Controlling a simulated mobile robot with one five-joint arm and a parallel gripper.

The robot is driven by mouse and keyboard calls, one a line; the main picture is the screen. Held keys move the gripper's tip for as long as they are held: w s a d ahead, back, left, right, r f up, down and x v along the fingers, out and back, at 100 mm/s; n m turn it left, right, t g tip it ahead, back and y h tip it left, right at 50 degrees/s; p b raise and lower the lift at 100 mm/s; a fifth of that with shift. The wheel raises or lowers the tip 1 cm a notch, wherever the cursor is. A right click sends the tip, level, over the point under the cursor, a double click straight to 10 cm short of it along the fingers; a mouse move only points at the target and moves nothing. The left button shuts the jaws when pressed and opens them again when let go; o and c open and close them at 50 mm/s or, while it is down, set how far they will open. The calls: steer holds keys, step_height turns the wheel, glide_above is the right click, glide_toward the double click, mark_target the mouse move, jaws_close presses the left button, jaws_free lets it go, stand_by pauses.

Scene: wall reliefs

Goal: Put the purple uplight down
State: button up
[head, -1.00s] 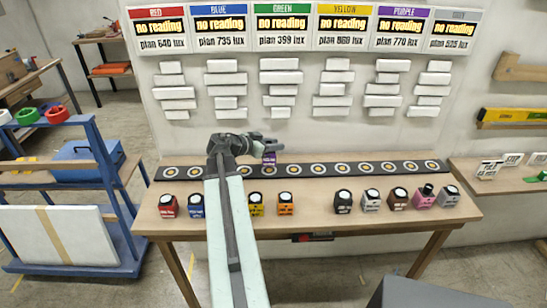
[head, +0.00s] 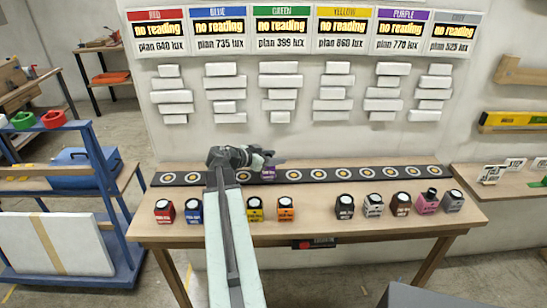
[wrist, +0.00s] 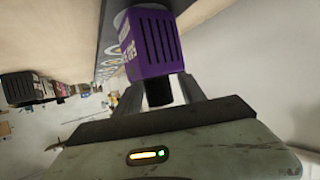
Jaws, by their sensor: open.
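The purple uplight (head: 268,174) stands on the dark strip (head: 390,173) along the back of the table, on or beside one of its ringed marks; my gripper hides part of it. In the wrist view the purple uplight (wrist: 155,45) shows a slotted purple body with a dark stub pointing toward my gripper. My gripper (head: 266,159) is just above it in the head view. In the wrist view the fingers of my gripper (wrist: 160,92) are open on either side of the stub. The uplight's contact with the strip is hard to make out.
In front of the strip stand a red (head: 165,211), a yellow (head: 255,208) and an orange uplight (head: 286,208), with several others. White wall blocks (head: 332,92) rise behind, under signs reading "no reading". A blue rack (head: 105,190) stands at left.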

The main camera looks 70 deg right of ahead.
steer(key=p+v, duration=0.4)
steer(key=v, duration=0.8)
steer(key=shift+r, duration=0.2)
steer(key=shift+p, duration=0.3)
